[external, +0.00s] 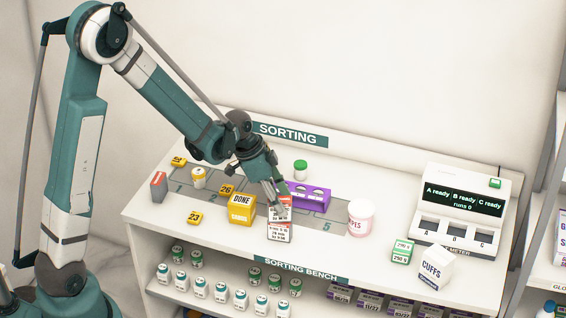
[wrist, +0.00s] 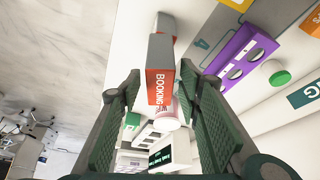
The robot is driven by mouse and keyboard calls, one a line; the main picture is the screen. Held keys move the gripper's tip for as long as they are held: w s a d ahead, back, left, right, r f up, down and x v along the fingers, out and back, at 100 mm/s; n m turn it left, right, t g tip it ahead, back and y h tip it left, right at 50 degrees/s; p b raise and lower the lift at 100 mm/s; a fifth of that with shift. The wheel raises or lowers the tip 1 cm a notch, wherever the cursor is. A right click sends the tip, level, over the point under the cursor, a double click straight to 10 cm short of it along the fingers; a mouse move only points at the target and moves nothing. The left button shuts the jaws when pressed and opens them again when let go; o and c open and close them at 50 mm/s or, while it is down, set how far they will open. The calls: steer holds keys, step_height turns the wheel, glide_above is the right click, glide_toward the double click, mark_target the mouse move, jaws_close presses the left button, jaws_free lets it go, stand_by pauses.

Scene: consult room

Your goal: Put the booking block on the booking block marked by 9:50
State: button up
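My gripper (external: 277,198) points down over the middle of the bench. Its fingers (wrist: 160,75) stand either side of a grey block with a red-orange BOOKING face (wrist: 160,88), with narrow gaps showing in the wrist view. Another grey piece (wrist: 165,24) shows beyond the block in the wrist view. A grey block with a red face (external: 158,187) stands at the bench's left. No 9:50 is readable.
A yellow DONE box (external: 241,208) stands close left of my gripper, a purple holder (external: 308,197) close right and behind. A WIPES tub (external: 360,218), green-labelled box (external: 401,251), CUFFS box (external: 434,268) and meter (external: 460,210) stand farther right.

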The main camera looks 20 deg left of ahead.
steer(key=v, duration=1.2)
stand_by(0.4)
steer(key=shift+s, duration=0.1)
steer(key=shift+a, duration=0.1)
stand_by(0.4)
steer(key=s+a+r+n+t+y, duration=0.1)
steer(key=s+a+r+n+t, duration=0.1)
steer(key=s+a+r+n, duration=0.45)
steer(key=s+a+r+n+t+y, duration=0.15)
steer(key=a+r, duration=0.25)
steer(key=a, duration=0.6)
steer(key=s+a+r+n+t+y, duration=0.1)
steer(key=s+a+n, duration=0.4)
steer(key=s+a, duration=0.7)
steer(key=shift+s+r+n+t, duration=0.3)
steer(key=shift+s+r+t, duration=0.25)
steer(key=shift+s+r, duration=0.3)
steer(key=shift+w+y, duration=0.1)
steer(key=shift+y, duration=0.15)
step_height(320, 180, down, 25)
steer(key=b, duration=2.5)
steer(key=shift+f+b, duration=0.25)
steer(key=shift+b, duration=0.05)
